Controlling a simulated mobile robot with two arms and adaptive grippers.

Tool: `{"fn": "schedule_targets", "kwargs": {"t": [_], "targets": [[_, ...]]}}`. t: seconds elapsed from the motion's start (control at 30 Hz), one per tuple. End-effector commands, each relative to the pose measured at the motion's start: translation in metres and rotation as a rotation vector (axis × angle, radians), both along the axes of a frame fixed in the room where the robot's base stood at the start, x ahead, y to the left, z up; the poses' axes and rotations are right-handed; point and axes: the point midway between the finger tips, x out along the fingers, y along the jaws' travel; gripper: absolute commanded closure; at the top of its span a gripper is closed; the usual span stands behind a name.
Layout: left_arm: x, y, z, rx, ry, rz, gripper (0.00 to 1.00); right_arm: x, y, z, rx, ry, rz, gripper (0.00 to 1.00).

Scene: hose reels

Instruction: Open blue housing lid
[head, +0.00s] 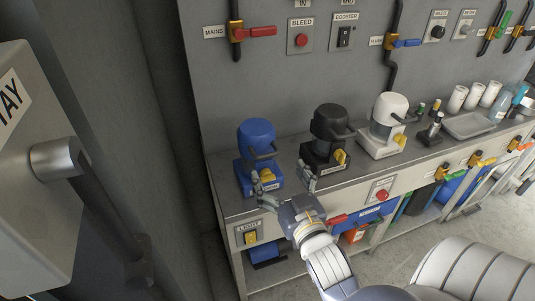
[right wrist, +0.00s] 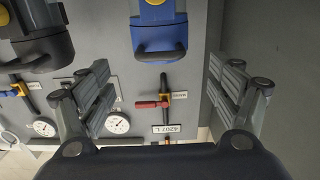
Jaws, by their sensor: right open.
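The blue housing (head: 245,176) stands at the left end of the grey bench, with its rounded blue lid (head: 256,134) down on top. A dark bar handle sticks out on its right side, and a yellow part sits on its front. It also shows at the top of the right wrist view (right wrist: 158,30). My right gripper (head: 284,182) is open and empty at the bench's front edge, just in front of and to the right of the blue housing. Its spread fingers frame the right wrist view (right wrist: 160,78). My left gripper is not in view.
A black housing (head: 328,122) and a white housing (head: 388,110) stand to the right on the same bench. A grey tray (head: 468,125) and white cups are farther right. A wall panel with valves and switches rises behind.

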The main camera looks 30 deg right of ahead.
Motion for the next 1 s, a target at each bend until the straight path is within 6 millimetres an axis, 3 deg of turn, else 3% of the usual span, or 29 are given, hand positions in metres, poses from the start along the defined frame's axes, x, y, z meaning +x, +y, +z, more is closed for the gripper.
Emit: {"fn": "schedule_targets", "kwargs": {"t": [0.2,0.4,0.6,0.87,0.9,1.0], "targets": [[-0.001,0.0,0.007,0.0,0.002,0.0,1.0,0.039,-0.009,0.002,-0.001,-0.003,0.001,0.16],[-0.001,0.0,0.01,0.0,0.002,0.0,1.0,0.065,-0.015,0.001,-0.001,0.0,0.001,0.16],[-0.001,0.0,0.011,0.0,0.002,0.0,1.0,0.077,-0.018,0.0,0.001,0.001,0.0,0.16],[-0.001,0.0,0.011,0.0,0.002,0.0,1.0,0.078,-0.018,-0.001,0.001,0.001,0.001,0.16],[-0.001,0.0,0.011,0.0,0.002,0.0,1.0,0.078,-0.018,-0.001,0.001,0.001,0.001,0.18],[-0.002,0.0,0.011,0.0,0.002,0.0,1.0,0.078,-0.018,0.0,0.001,0.001,0.001,0.41]]}}
